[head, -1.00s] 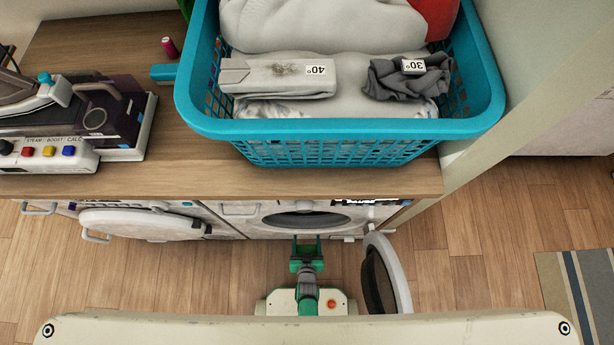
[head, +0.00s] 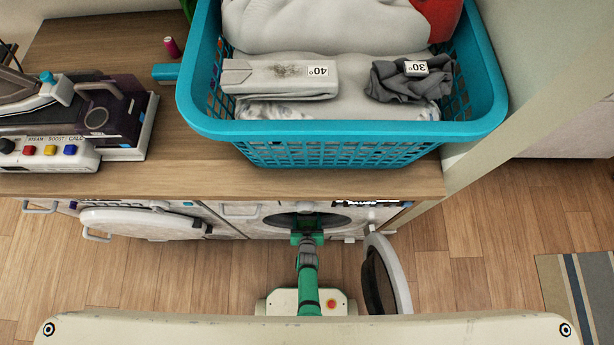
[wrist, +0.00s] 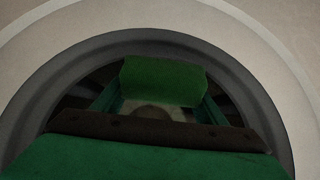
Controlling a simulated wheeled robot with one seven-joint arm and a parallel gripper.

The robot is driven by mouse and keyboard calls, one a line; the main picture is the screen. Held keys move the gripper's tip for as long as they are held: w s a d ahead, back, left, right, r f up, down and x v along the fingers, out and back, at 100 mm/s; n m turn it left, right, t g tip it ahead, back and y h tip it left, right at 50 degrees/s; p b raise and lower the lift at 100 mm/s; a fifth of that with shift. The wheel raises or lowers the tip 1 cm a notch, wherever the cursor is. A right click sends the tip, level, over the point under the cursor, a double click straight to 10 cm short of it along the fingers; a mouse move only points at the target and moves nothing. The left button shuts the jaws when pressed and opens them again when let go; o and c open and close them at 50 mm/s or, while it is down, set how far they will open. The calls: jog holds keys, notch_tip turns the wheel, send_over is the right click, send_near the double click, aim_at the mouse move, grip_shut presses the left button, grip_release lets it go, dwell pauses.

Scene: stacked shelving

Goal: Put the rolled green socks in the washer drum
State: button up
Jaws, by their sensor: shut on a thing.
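The washer drum (head: 325,220) shows in the head view as a dark round opening in the machine front, under the worktop. Its glass door (head: 388,275) hangs open to the right. My gripper (head: 307,236) is at the mouth of the drum, pointing in. In the wrist view my gripper (wrist: 160,92) is shut on the rolled green socks (wrist: 162,80), which span between the two finger ends, inside the outline of the grey rim (wrist: 90,52). The drum inside is dark, so the depth is hard to tell. The socks cannot be made out in the head view.
A turquoise laundry basket (head: 340,130) with folded clothes stands on the worktop (head: 200,183) above the opening. An iron (head: 95,110) and its base are at left. Another machine's round door (head: 135,222) is to the left.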

jog(key=w, duration=1.1)
jog(key=shift+w, duration=0.35)
jog(key=o, duration=1.1)
